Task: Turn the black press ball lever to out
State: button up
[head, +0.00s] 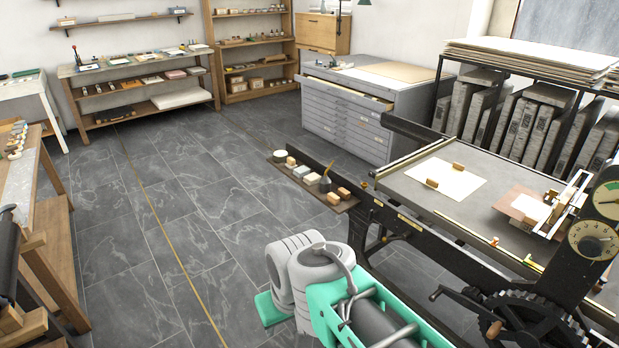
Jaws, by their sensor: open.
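The press (470,225) stands at the right, a black frame with a grey bed. My arm, grey and green, reaches up from the bottom middle, left of the lever. My gripper's fingers do not show in this view.
A black gear (525,318) and a wooden-handled crank (494,328) are just right of the lever. A side shelf (315,183) with small blocks juts from the press. Two dials (592,240) stand at the far right. The tiled floor (170,230) at left is clear.

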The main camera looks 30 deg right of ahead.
aim_at(408, 235)
jog(key=z, duration=0.85)
jog(key=k, duration=1.25)
jog(key=u, duration=0.05)
jog(key=i, duration=0.4)
jog(key=z, duration=0.55)
jog(key=i, duration=0.85)
jog(key=u, duration=0.8)
jog(key=i, duration=0.65)
jog(key=u, duration=0.75)
